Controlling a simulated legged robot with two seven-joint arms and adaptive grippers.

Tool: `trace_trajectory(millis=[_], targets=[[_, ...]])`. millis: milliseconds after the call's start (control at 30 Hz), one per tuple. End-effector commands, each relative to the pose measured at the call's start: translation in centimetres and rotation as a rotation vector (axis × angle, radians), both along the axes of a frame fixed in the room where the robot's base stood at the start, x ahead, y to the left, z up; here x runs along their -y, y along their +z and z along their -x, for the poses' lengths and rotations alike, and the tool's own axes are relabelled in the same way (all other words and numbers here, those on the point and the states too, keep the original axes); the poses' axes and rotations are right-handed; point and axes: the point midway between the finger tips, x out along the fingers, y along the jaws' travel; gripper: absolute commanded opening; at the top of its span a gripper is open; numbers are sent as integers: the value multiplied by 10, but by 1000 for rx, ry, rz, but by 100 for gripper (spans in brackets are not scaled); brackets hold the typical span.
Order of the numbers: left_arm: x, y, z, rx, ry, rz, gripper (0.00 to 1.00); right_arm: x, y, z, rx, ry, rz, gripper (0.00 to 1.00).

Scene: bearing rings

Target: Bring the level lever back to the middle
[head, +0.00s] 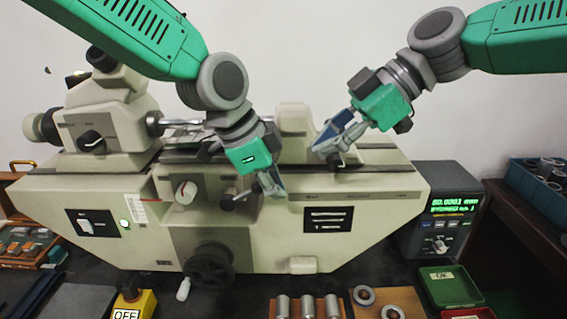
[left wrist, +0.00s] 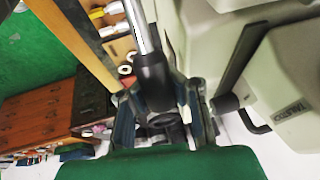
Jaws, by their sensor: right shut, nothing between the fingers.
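The lever has a chrome rod and a black grip (left wrist: 152,85). In the left wrist view the grip lies between the fingers of my left gripper (left wrist: 158,112), with gaps visible beside it. Whether the fingers touch the grip cannot be told. My right gripper (head: 335,145) is shut and empty, above the right part of the machine bed.
A digital readout (head: 440,213) stands right of the machine. Green and red trays (head: 450,287) and ring boards (head: 388,300) lie in front. A yellow OFF box (head: 135,303) is at front left. A blue bin (head: 535,185) is at far right. A handwheel (head: 210,265) sits below the lever.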

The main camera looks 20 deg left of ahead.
Motion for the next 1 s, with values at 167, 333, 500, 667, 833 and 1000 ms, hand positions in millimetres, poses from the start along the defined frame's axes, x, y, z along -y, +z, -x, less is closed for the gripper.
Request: trace_trajectory(millis=[167, 333, 500, 667, 833, 1000], targets=[[-6, -5, 4, -20, 3, -13, 0, -7, 25, -7, 8, -43, -2, 0], [-6, -5, 4, -20, 3, -13, 0, -24, 9, -3, 5, -44, 0, 0], [-6, -5, 4, -19, 3, -12, 0, -47, -14, 2, 6, -44, -1, 0], [-6, -5, 4, -19, 3, -12, 0, -64, -30, 6, 6, -44, -1, 0], [-6, -5, 4, -20, 3, -13, 0, -73, -39, 8, 6, -46, -2, 0], [-6, -5, 4, -20, 3, -13, 0, -74, -41, 8, 6, -46, -4, 0]])
